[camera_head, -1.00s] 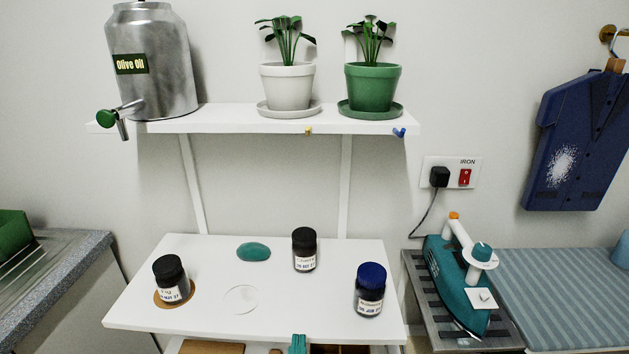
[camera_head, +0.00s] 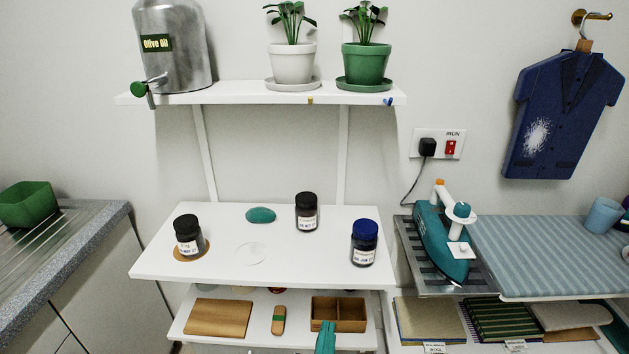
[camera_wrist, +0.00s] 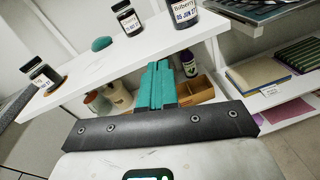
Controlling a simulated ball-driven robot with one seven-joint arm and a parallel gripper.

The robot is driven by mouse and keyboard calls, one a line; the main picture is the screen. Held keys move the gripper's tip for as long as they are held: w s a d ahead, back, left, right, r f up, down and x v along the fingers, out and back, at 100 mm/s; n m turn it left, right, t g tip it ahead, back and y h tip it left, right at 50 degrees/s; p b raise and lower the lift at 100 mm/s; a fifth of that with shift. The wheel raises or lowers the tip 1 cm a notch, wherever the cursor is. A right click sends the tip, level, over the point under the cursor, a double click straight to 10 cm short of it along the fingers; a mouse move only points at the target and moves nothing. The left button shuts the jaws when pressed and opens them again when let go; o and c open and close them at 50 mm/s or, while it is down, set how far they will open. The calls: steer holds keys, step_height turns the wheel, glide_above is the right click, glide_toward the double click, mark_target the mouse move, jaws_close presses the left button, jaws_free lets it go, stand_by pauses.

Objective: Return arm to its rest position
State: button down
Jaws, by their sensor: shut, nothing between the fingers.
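My gripper (camera_head: 325,338) shows at the bottom edge of the head view, its teal fingers in front of the lower shelf. In the wrist view its teal fingers (camera_wrist: 156,85) are pressed together with nothing between them. It is apart from the jars and shelves, as far as the views show. The white upper board (camera_head: 225,262) of the shelf unit stands behind and above it. The rest of my arm is hidden below the head view.
On the board stand a black-lidded jar (camera_head: 187,238) on a brown coaster, another black-lidded jar (camera_head: 306,213), a blue-lidded jar (camera_head: 364,243) and a teal stone-like piece (camera_head: 260,215). The lower shelf holds a wooden board (camera_head: 217,318) and a divided box (camera_head: 338,314). An iron (camera_head: 440,245) stands at right.

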steer(key=s+d+f+m+g+h, duration=0.1)
steer(key=s+d+f+m+g, duration=0.2)
steer(key=d+m, duration=0.35)
steer(key=s+d+f+m+g+h, duration=0.25)
steer(key=d+m, duration=0.25)
steer(key=d, duration=0.3)
steer(key=s+d+f+m+g, duration=0.3)
steer(key=d+f+m, duration=0.15)
steer(key=d, duration=0.25)
steer(key=s+d+f+m+g+y, duration=0.2)
steer(key=s+m+g, duration=0.1)
steer(key=s+m, duration=0.5)
steer(key=s+d+f+m+g+y, duration=0.1)
steer(key=s+f+m+g+y, duration=0.2)
steer(key=s+m, duration=0.5)
steer(key=s+g, duration=0.1)
steer(key=s, duration=0.3)
steer(key=shift+d+f+y, duration=0.3)
steer(key=shift+d+y, duration=0.05)
steer(key=shift+d, duration=0.05)
